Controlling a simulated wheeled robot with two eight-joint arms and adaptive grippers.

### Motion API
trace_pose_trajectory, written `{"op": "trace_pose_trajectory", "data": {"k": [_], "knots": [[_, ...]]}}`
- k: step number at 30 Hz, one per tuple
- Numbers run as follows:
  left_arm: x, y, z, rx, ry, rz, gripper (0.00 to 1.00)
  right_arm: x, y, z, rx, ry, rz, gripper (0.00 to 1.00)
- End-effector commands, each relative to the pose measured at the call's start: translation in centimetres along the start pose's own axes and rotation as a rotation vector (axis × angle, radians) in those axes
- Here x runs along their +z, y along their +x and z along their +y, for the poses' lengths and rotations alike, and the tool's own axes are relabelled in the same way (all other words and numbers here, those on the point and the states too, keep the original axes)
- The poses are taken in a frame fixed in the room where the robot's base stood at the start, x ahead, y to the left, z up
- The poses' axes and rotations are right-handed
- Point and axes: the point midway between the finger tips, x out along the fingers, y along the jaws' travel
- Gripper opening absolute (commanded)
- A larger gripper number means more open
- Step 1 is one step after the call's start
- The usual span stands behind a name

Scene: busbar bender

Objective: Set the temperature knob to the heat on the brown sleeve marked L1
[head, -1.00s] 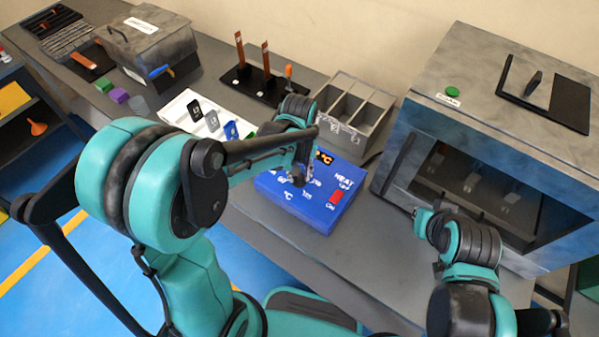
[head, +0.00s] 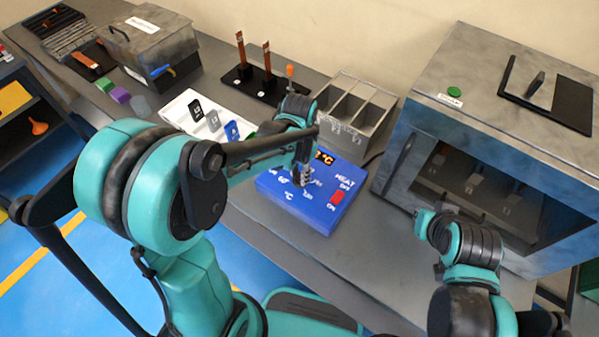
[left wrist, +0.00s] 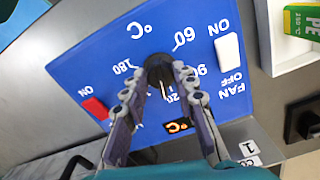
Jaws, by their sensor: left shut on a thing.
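My left gripper (left wrist: 162,80) is shut on the black temperature knob (left wrist: 158,66) of the blue control panel (left wrist: 75,62), a finger on each side. The panel also shows in the head view (head: 325,219), with my left gripper (head: 302,178) over it. In the left wrist view, 60, 90 and 180 read around the knob. A white line below the knob lies near a partly covered 120. The orange display (left wrist: 178,125) shows °C; its digits are hidden. I cannot make out a brown sleeve marked L1.
A white tray (head: 171,110) with black, grey and blue sleeves stands left of the panel. A grey compartment bin (head: 345,115) is behind it and a large oven (head: 420,115) to the right. A green PE sleeve (left wrist: 303,22) is near the panel. The bench front is clear.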

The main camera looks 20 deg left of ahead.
Motion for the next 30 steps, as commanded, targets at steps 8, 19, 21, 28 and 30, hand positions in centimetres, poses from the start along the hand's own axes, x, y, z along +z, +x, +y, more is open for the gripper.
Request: {"op": "trace_pose_trajectory", "data": {"k": [8, 19, 21, 28, 30], "knots": [[0.04, 0.04, -0.05, 0.001, 0.262, -0.001, 0.0, 0.05, 0.07, 0.0, 0.0, 0.0, 0.0, 0.0], [0.0, 0.04, -0.14, 0.001, 0.581, -0.001, 0.0, 0.08, 0.11, 0.0, 0.0, 0.0, 0.0, 0.0], [-0.01, 0.04, -0.15, 0.001, 0.63, -0.001, 0.0, 0.09, 0.12, 0.0, 0.0, 0.0, 0.0, 0.0], [-0.03, 0.04, -0.18, 0.001, 0.745, -0.001, 0.0, 0.09, 0.13, 0.0, 0.0, 0.0, 0.0, 0.0], [-0.04, 0.04, -0.19, 0.001, 0.767, -0.001, 0.0, 0.1, 0.13, 0.0, 0.0, 0.0, 0.0, 0.0]]}}
